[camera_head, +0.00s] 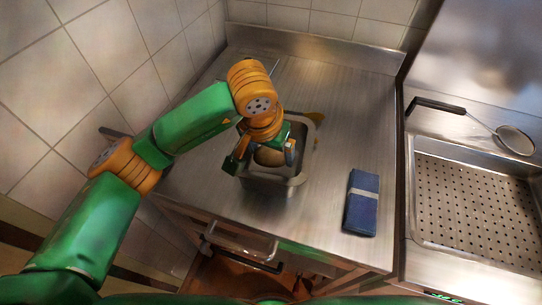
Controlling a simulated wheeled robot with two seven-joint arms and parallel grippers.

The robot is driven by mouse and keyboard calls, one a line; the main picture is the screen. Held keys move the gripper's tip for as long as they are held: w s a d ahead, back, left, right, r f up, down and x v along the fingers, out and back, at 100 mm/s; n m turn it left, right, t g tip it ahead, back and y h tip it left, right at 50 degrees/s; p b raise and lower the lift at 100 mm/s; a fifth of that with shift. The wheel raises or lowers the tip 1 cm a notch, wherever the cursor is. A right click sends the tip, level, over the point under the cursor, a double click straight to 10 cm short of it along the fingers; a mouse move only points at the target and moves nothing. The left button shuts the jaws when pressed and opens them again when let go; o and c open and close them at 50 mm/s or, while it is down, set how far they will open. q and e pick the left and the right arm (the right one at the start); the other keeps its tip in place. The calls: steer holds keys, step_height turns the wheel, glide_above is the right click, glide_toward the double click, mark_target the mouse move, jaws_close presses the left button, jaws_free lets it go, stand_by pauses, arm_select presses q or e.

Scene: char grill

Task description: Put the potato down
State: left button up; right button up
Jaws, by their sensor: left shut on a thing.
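My left gripper (262,155) reaches in from the left and is shut on the brown potato (268,157). The potato shows between the fingers, partly covered by them and the wrist. Gripper and potato are over or inside a metal pan (297,181) on the steel counter (330,100). I cannot tell whether the potato touches the pan's bottom. My right gripper is not in view.
A blue packet with a pale band (362,203) lies on the counter to the right. Further right are a perforated steel basin (470,200) and a black-handled strainer (515,139). A tiled wall stands at the left.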

mark_target(271, 160)
arm_select(q)
steer(key=x, duration=0.4)
steer(key=shift+s+a+f+p, duration=0.15)
steer(key=shift+s+p, duration=0.05)
steer(key=shift+p, duration=0.15)
steer(key=shift+w, duration=0.15)
steer(key=shift+s+f+b, duration=0.2)
steer(key=shift+s+b, duration=0.05)
steer(key=shift+b, duration=0.15)
steer(key=o, duration=1.1)
steer(key=shift+o, duration=0.4)
steer(key=shift+w, duration=0.1)
steer(key=shift+r, duration=0.1)
steer(key=shift+r+p, duration=0.4)
steer(key=shift+p, duration=0.2)
steer(key=b+v, duration=0.3)
steer(key=v, duration=0.8)
steer(key=shift+r, duration=0.3)
